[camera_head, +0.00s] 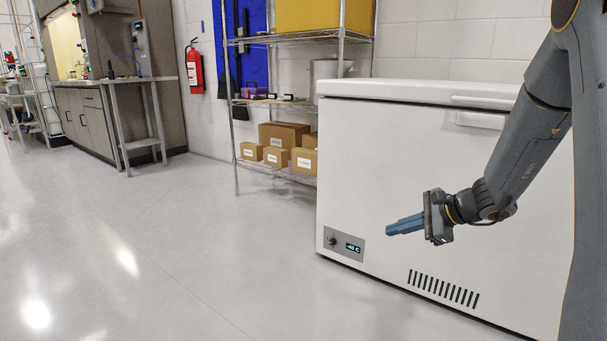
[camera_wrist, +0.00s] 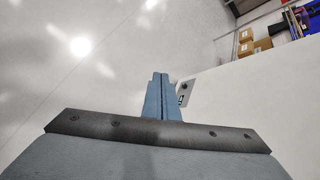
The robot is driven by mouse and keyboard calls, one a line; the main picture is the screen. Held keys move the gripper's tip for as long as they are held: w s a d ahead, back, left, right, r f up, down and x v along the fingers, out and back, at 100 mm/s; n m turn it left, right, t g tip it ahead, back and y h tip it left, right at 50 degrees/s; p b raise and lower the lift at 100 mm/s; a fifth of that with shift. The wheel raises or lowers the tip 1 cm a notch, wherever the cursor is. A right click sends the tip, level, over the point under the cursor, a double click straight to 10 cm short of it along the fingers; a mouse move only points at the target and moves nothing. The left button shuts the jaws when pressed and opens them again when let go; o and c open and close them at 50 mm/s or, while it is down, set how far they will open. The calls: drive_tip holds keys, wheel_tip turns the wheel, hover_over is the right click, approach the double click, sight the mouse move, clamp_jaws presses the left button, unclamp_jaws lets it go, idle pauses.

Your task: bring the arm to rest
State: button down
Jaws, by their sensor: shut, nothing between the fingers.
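My gripper (camera_head: 390,230) is in front of a white chest freezer on the right of the head view. Its blue fingers are together with nothing between them and point left. In the wrist view the shut fingers (camera_wrist: 161,80) show at the middle, over the floor and beside the freezer's white front. My arm (camera_head: 525,150) comes down from the upper right to the gripper. I cannot tell the exact gap between the gripper and the freezer.
The chest freezer (camera_head: 380,170) has a closed lid and a small display panel (camera_head: 344,244). A wire shelf (camera_head: 283,101) with cardboard boxes stands behind it to the left. A fire extinguisher (camera_head: 195,70) hangs on the wall. The grey floor (camera_head: 170,250) at left is clear.

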drive_tip(key=s+a+r+n+g, duration=0.25)
drive_tip(key=s+a+n, duration=0.25)
drive_tip(key=s+a, duration=0.5)
drive_tip(key=s+a+r+n+g, duration=0.2)
drive_tip(key=s+a+n+g, duration=0.35)
drive_tip(key=a, duration=0.75)
drive_tip(key=s+a+r+n+h, duration=0.1)
drive_tip(key=s+a+n+h, duration=0.15)
drive_tip(key=s+n, duration=0.75)
drive_tip(key=s+a+n+h, duration=0.2)
drive_tip(key=s+n+h, duration=0.15)
drive_tip(key=s, duration=1.15)
drive_tip(key=d+r+m+p, duration=0.2)
drive_tip(key=d+r+p, duration=0.5)
drive_tip(key=p, duration=0.5)
drive_tip(key=d+r+m+h+p, duration=0.1)
drive_tip(key=d+r+m+p, duration=0.1)
drive_tip(key=d+r+p, duration=0.5)
drive_tip(key=d+r+m+p, duration=0.1)
drive_tip(key=d+r+p, duration=0.6)
drive_tip(key=r+p, duration=0.7)
drive_tip(key=p, duration=0.4)
drive_tip(key=shift+r+m+t+h, duration=0.15)
drive_tip(key=shift+m+t+h, duration=0.25)
